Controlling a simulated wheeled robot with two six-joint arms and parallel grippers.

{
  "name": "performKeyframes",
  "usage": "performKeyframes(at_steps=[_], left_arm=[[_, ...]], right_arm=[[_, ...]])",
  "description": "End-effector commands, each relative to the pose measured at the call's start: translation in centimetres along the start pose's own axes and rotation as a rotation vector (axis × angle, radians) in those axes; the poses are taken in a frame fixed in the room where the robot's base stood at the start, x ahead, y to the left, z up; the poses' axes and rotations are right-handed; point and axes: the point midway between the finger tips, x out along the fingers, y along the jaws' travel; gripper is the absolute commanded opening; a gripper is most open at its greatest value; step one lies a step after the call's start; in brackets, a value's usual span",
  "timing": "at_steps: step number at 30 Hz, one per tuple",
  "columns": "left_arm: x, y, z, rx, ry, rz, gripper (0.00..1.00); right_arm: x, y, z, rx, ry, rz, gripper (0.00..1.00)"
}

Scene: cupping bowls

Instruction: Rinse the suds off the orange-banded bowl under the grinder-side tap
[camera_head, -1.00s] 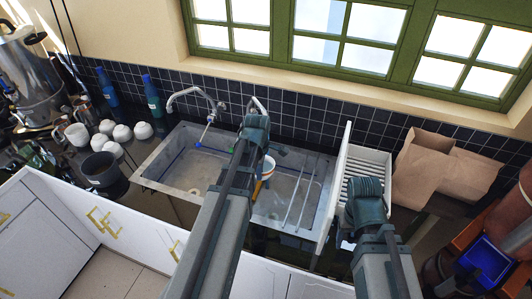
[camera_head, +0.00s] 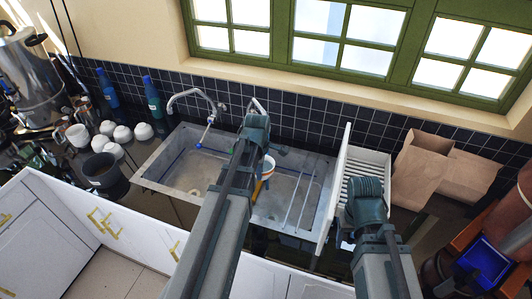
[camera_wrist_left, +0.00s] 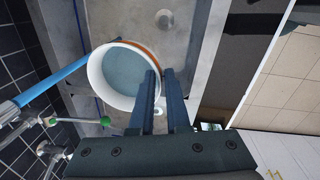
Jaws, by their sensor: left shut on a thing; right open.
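The orange-banded bowl (camera_head: 268,166) is white and is partly hidden behind my left arm over the sink. In the left wrist view the bowl (camera_wrist_left: 98,68) is tilted toward the camera, with its orange band along the far side and a bluish inside; I cannot make out suds. My left gripper (camera_wrist_left: 160,76) is shut on its wall. A curved tap (camera_head: 196,94) with a blue tip stands at the left of the sink. A second tap (camera_head: 259,104) rises behind my left wrist, its spout mostly hidden. My right gripper (camera_head: 346,240) is open and empty in front of the rack.
The grey double sink (camera_head: 160,178) lies under the window. A white slatted rack (camera_head: 367,160) stands at its right, with brown paper bags (camera_head: 425,175) beyond. Several white cups (camera_head: 122,134), a dark pot (camera_head: 101,170) and bottles (camera_head: 152,98) crowd the left counter.

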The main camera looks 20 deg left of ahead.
Motion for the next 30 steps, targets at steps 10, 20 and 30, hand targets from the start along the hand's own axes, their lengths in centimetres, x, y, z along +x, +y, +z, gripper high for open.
performKeyframes(at_steps=[10,20,30], left_arm=[[-3.9,0.4,0.0,0.0,0.0,0.0,0.0],[-7.0,0.7,0.0,0.0,0.0,0.0,0.0],[-10.2,1.0,0.0,0.0,0.0,0.0,0.0]], right_arm=[[-3.9,0.3,0.2,0.008,0.0,-0.002,0.67],[-7.0,0.6,0.4,0.013,0.0,-0.003,0.67],[-10.2,0.9,0.6,0.011,-0.002,-0.003,0.67]])
